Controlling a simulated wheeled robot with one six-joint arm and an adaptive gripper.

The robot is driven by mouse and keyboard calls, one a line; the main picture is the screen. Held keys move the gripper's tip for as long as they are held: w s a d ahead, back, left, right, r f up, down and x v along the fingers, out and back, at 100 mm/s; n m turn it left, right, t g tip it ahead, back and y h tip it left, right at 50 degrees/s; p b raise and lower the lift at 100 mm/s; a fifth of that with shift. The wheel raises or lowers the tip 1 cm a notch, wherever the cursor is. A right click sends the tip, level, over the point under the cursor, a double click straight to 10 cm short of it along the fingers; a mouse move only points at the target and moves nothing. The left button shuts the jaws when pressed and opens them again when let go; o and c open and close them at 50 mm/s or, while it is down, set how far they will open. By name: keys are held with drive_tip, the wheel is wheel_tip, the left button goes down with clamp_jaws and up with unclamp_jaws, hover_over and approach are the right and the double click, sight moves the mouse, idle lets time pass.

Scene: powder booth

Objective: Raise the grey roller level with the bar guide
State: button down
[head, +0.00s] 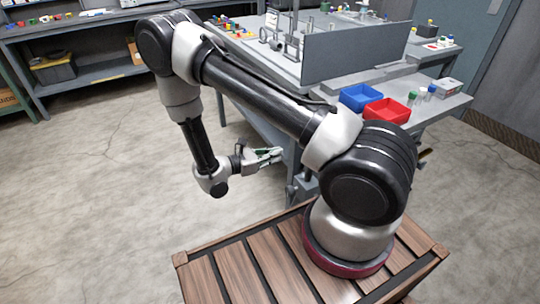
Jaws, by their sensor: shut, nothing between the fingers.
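My gripper (276,155) is shut and empty. It points right, low in front of the side of the grey workbench (428,96). A cluster of small grey metal fixtures (275,40), with rings and upright posts, stands on the bench top left of a grey upright panel. My gripper is below and apart from it. The grey roller and the bar guide are too small in this view to tell from the other fixtures, and my arm and the panel may hide part of them.
The grey panel (352,48) stands across the bench. A blue bin (360,97), a red bin (387,111) and small bottles (421,93) are on the bench's near right part. Shelving (90,72) lines the back left. The floor (95,170) at left is clear.

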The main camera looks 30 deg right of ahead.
drive_tip(key=shift+d+r, duration=0.5)
drive_tip(key=shift+d, duration=0.35)
drive_tip(key=shift+d+r, duration=0.55)
drive_tip(key=shift+d, duration=0.3)
drive_tip(key=shift+d+r, duration=0.5)
drive_tip(key=shift+d, duration=0.35)
drive_tip(key=shift+w+r, duration=0.1)
drive_tip(key=shift+r, duration=2)
drive_tip(key=shift+f, duration=0.1)
